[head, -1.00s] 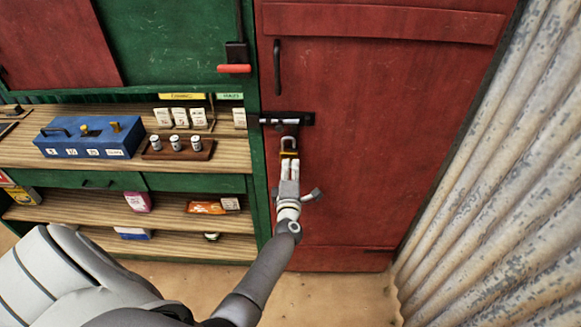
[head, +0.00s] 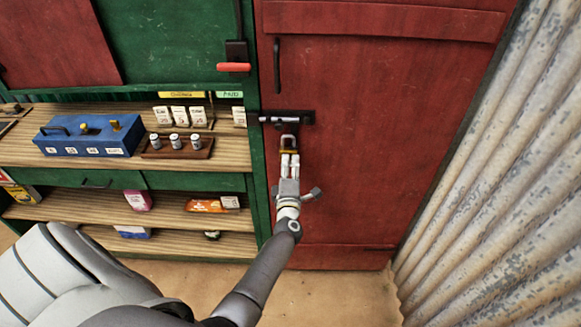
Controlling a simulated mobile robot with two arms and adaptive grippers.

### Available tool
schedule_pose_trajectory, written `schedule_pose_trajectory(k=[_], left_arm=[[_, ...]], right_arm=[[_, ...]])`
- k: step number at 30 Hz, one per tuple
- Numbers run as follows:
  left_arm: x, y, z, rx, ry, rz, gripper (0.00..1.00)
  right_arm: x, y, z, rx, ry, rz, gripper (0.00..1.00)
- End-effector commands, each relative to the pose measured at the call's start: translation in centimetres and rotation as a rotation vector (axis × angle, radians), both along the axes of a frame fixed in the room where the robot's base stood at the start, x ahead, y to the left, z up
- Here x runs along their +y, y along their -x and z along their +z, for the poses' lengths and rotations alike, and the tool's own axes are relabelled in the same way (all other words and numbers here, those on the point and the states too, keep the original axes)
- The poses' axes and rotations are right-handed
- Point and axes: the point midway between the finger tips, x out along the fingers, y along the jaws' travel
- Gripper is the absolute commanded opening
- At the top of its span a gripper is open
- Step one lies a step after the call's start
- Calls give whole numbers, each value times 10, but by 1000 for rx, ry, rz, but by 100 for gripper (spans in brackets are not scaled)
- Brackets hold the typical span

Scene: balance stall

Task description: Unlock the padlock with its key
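The padlock (head: 288,141) hangs by its grey shackle from the bolt (head: 287,118) on the red door (head: 375,140). A narrow strip of its brass body shows. My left gripper (head: 289,157) is right below the padlock, pointing up at it, and its fingertips overlap the bottom of the body in the picture. The two pale fingers are close together. No key can be made out, and whatever is between the fingertips is hidden or too small to tell. My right gripper is not in view.
A green shelf unit left of the door holds a blue box (head: 88,136), a wooden tray with several small cylinders (head: 176,138) and white cards (head: 180,116). A corrugated wall (head: 500,190) stands on the right. The door front right of the gripper is clear.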

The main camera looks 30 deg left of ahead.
Motion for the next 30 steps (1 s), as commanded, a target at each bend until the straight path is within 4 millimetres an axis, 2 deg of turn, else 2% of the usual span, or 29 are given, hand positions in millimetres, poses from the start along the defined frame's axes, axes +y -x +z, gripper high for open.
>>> schedule_pose_trajectory(k=[15, 30], left_arm=[[-36, 58, -1, 2, 0, -1, 30], [-39, 63, -1, 1, 0, -1, 30]], right_arm=[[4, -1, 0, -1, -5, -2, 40], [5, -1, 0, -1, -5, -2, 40]])
